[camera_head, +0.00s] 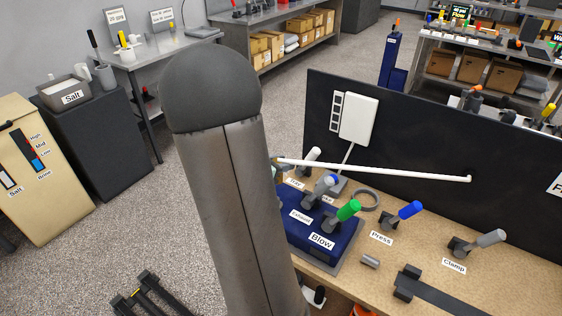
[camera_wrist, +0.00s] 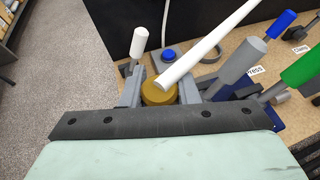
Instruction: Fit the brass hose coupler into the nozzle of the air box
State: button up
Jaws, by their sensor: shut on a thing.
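The brass hose coupler (camera_wrist: 157,93) sits between the two fingers of my gripper (camera_wrist: 160,94) in the wrist view. My gripper is shut on it. A long white tube (camera_wrist: 207,47) overlaps the coupler and runs away to the upper right; in the head view the tube (camera_head: 390,170) stretches above the bench. The dark blue air box (camera_head: 328,234), with labels and levers, stands on the bench in the head view. The coupler looks raised beside it. My arm hides the box's left part and most of my gripper in the head view. I cannot make out the nozzle.
A grey ring (camera_head: 366,200) and a small grey cylinder (camera_head: 370,261) lie on the bench (camera_head: 425,265). A black panel (camera_head: 420,140) closes off the back.

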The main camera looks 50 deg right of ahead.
jog(key=shift+w+a, duration=0.1)
jog(key=shift+f+b, duration=0.2)
jog(key=shift+b, duration=0.1)
notch_tip(320, 180, down, 5)
jog(key=b, duration=0.4)
jog(key=shift+f+b, duration=0.1)
jog(key=shift+b, duration=0.2)
jog(key=shift+f, duration=0.25)
jog(key=shift+f+b, duration=1.9)
jog(key=shift+b, duration=0.05)
jog(key=shift+f, duration=0.1)
jog(key=o, duration=1.1)
